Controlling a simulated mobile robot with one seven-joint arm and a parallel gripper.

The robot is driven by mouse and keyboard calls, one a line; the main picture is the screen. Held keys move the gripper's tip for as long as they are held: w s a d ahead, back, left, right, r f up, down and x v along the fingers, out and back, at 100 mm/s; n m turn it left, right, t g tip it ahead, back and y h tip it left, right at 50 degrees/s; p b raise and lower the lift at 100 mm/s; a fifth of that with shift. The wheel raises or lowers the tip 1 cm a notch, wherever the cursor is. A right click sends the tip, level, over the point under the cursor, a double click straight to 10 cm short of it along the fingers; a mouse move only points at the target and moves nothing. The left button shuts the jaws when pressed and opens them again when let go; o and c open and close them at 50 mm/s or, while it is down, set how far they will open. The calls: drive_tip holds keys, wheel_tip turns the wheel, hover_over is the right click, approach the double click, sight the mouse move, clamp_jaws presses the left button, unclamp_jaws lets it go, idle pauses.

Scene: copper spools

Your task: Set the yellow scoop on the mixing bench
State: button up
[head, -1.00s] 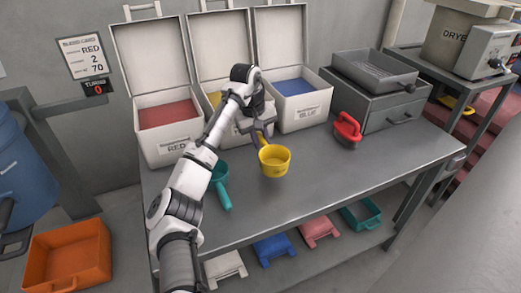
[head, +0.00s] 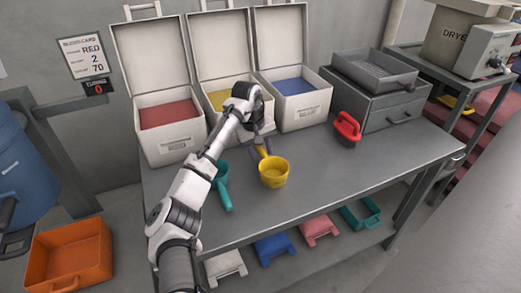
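The yellow scoop (head: 273,174) is upright on the grey mixing bench (head: 330,185), near its middle, and appears to rest on the top. Its handle points back toward the bins. My gripper (head: 261,152) is at the handle, with its two fingers spread on either side of it. The fingers look open, with the handle between them; whether either finger touches it is too small to tell.
Behind the gripper stand open bins: red (head: 170,135), one with yellow contents (head: 222,101), and blue (head: 300,108). A teal scoop (head: 222,188) lies left of the yellow one.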

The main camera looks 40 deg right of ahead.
drive_tip(key=shift+r, duration=0.1)
wheel_tip(320, 180, up, 12)
drive_tip(key=a, duration=0.2)
drive_tip(key=shift+w+b, duration=0.4)
drive_tip(key=shift+b, duration=0.05)
